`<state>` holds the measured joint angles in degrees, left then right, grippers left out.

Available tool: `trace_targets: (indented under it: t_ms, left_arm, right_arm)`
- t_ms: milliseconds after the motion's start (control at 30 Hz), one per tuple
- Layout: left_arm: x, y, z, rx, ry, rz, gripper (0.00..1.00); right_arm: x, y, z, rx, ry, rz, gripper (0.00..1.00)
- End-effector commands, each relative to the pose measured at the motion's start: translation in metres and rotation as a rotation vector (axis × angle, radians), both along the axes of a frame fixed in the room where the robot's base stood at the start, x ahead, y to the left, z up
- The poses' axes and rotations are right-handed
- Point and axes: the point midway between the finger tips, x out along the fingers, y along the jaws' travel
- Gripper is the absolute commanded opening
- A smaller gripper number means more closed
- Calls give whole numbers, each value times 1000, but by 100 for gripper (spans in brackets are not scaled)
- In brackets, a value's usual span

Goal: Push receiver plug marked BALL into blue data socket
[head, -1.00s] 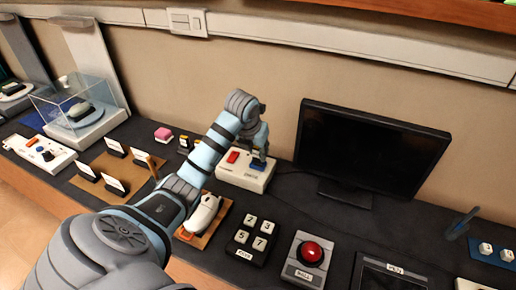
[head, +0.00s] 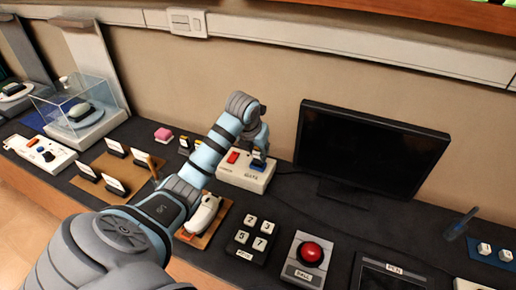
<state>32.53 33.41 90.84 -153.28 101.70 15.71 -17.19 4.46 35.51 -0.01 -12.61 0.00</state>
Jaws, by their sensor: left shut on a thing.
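A white socket box (head: 243,181) stands against the wall left of the monitor. It has a red part (head: 233,157) on its top left and a blue data socket (head: 258,167) on its right, above a dark label. My left gripper (head: 259,156) points down right over the blue socket, shut on a small plug. The plug is mostly hidden by the fingers, and its marking cannot be read. I cannot tell how deep it sits in the socket. My right gripper is not in view.
A white mouse (head: 204,214) lies on a brown pad under my left arm. A keypad block (head: 252,238), a red button box (head: 308,257) and a black monitor (head: 369,149) stand to the right. Card holders (head: 116,184) and a clear case (head: 78,106) are left.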

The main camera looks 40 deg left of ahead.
Motion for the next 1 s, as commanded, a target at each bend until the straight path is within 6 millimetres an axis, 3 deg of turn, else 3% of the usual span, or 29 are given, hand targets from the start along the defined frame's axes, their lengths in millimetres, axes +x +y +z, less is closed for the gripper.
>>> trace_targets:
  t_ms: [1000]
  left_arm:
    - [0, 0, -8, 0, -1, 0, 9]
  right_arm:
    - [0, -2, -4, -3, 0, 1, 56]
